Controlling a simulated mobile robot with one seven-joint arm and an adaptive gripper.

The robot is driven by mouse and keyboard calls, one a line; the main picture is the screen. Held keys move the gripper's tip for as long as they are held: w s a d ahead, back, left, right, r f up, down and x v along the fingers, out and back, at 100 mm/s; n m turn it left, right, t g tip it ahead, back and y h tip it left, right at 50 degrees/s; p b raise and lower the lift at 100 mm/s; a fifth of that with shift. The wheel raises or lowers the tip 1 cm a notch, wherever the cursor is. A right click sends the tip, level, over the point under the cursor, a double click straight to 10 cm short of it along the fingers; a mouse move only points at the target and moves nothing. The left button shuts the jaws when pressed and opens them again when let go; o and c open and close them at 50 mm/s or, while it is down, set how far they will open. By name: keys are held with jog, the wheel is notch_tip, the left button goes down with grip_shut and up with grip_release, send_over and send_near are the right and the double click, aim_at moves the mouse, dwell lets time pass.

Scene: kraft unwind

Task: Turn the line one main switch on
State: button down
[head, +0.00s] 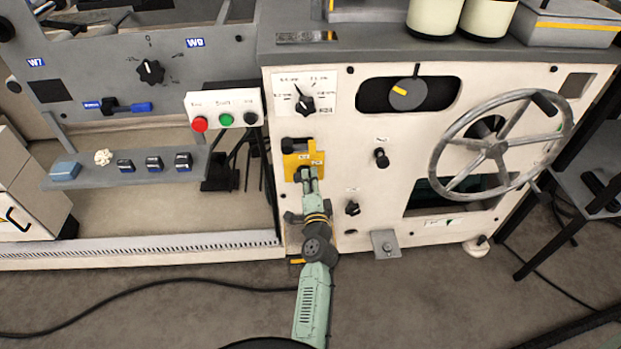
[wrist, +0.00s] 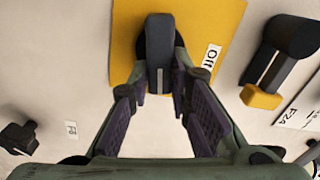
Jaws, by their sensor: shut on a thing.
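The line one main switch shows as a yellow plate (head: 290,162) with a black rotary handle on the front of the white machine. In the wrist view the yellow plate (wrist: 125,50) carries the black handle (wrist: 160,52), which points down the picture and has a light line on it. My gripper (wrist: 161,92) is shut on the handle's near end, a finger on each side. In the head view my gripper (head: 308,176) is at the plate's lower part and hides much of the handle.
Small black knobs (head: 352,208) are to the lower right. A handwheel (head: 497,149) is farther right. A push-button box (head: 224,108) stands at the upper left.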

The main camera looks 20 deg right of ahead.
jog(key=shift+m, duration=1.1)
jog(key=shift+f, duration=0.1)
jog(key=c, duration=1.5)
grip_release()
jog(key=shift+f, duration=0.1)
jog(key=v, duration=0.7)
jog(key=shift+s, duration=0.25)
